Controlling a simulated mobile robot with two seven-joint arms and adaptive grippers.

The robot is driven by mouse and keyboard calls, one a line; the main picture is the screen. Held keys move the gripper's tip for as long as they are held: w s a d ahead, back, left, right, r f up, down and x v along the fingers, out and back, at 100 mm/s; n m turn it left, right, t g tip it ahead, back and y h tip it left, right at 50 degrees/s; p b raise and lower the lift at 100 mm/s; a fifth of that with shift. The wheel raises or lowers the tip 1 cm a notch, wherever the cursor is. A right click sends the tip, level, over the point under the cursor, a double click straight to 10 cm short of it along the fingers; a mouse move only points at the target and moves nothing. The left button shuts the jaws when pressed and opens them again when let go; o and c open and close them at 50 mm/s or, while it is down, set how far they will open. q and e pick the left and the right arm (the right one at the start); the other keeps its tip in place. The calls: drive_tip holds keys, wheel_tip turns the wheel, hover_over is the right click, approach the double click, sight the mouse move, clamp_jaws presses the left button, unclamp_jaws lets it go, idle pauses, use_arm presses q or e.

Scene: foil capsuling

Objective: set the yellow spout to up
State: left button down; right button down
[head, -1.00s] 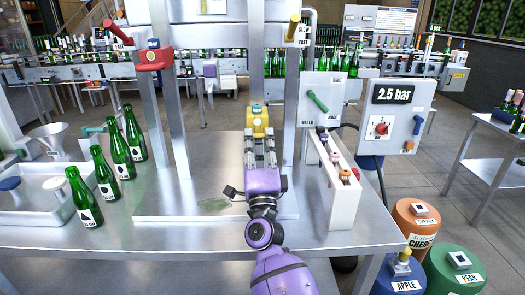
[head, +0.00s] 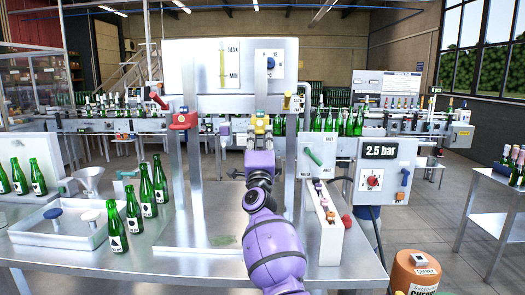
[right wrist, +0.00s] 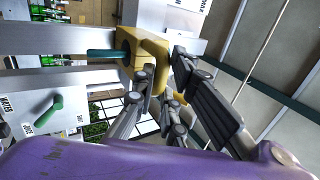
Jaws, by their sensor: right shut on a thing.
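The yellow spout (head: 258,124) is a block with a teal part on top, at the middle post of the metal frame in the head view. It stands at about the height of the red spout (head: 184,121) to its left. My right gripper (head: 259,141) is shut on it from the front, and my purple wrist hides its lower part. In the right wrist view, the fingers (right wrist: 163,82) are against the yellow block (right wrist: 148,52), and a teal pin (right wrist: 108,53) sticks out of it. My left gripper is not in view.
Green bottles (head: 146,190) and a white tray (head: 62,238) stand left of the frame. A white panel with a green lever (head: 313,156), a narrow white rack (head: 328,230) and a 2.5 bar box (head: 383,170) stand right. The front steel table (head: 130,265) is largely clear.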

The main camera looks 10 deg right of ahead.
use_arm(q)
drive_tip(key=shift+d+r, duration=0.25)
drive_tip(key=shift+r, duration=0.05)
use_arm(e)
wheel_tip(320, 180, up, 2)
drive_tip(key=shift+s+r, duration=0.1)
drive_tip(key=shift+r, duration=0.05)
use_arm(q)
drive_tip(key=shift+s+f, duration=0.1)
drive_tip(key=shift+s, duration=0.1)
use_arm(e)
drive_tip(key=c, duration=1.8)
unclamp_jaws()
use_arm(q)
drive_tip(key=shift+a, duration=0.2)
use_arm(e)
drive_tip(key=shift+f, duration=0.45)
drive_tip(key=v, duration=1.1)
drive_tip(key=shift+s, duration=0.35)
